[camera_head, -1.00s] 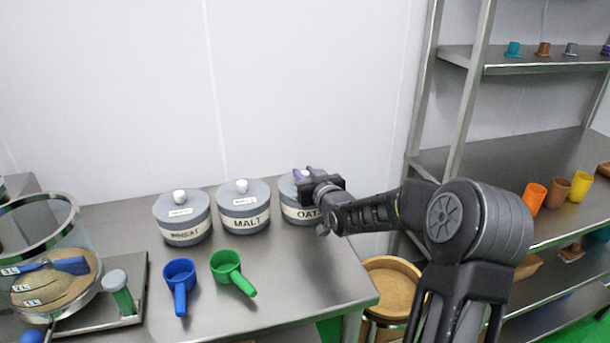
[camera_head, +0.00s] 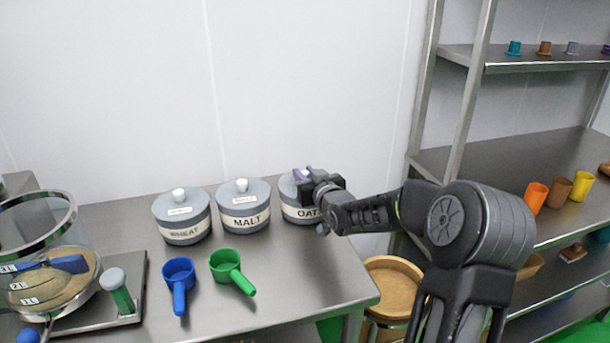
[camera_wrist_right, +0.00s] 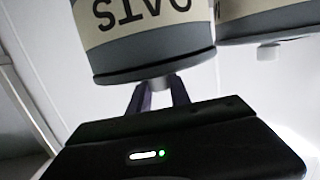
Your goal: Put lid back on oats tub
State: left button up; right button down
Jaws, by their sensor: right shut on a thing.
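The oats tub (camera_head: 301,214) stands at the right of the row of tubs on the steel table, with a pale label band. Its grey lid (camera_head: 287,188) sits on top and looks level, with no clear gap to the tub in the right wrist view, where the lid (camera_wrist_right: 155,66) and tub (camera_wrist_right: 140,22) appear upside down. My right gripper (camera_head: 303,173) is shut on the lid's knob, its purple fingers (camera_wrist_right: 160,92) on either side of it. The gripper hides part of the lid and tub in the head view. My left gripper is not in view.
The malt tub (camera_head: 244,222) stands close to the left, then the wheat tub (camera_head: 184,231), both lidded. A blue scoop (camera_head: 179,273) and green scoop (camera_head: 226,262) lie in front. The table's right front is clear. A steel shelf (camera_head: 545,155) stands at the right.

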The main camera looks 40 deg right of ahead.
jog(key=shift+b, duration=0.4)
dwell(0.4)
dwell(0.4)
jog(key=c, duration=1.1)
grip_release()
jog(key=shift+o, duration=0.4)
jog(key=o, duration=0.4)
jog(key=shift+r+p, duration=1.5)
jog(key=shift+r, duration=2)
jog(key=shift+c, duration=0.4)
